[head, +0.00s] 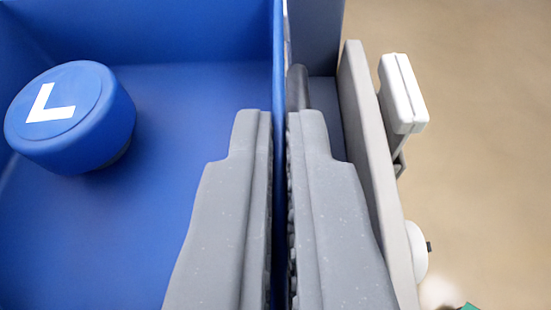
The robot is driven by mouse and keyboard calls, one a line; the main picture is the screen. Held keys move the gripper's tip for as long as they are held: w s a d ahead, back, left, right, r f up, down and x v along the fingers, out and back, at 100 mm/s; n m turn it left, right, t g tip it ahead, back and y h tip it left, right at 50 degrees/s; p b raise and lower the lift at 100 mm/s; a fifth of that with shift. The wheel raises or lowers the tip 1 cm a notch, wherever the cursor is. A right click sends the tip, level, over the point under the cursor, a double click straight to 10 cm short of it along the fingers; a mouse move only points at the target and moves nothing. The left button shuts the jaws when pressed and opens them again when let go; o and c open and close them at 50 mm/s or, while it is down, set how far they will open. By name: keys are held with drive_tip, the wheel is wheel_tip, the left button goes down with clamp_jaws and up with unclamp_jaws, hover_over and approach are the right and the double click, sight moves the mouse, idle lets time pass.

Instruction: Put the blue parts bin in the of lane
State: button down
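The blue parts bin (190,230) fills the left half of the head view, seen from above into its inside. A round blue cap with a white L-shaped mark (70,117) lies in it near the left side. My gripper (279,116) reaches over the bin's right wall, one grey finger inside the bin and one outside. The fingers are shut on this thin wall, which shows between and beyond them. The bin's left and near sides are out of view. No lane can be made out.
Just right of the bin stands a light grey upright board (372,170). A white block (403,93) and a white round knob (416,250) sit on its right side. A dark rod (298,88) lies beyond my right fingertip. Tan floor (490,150) shows at right, with a green corner (467,307) at the bottom.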

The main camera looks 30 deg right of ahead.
drive_tip(key=c, duration=1.6)
unclamp_jaws()
drive_tip(key=shift+o, duration=0.2)
drive_tip(key=shift+r, duration=0.1)
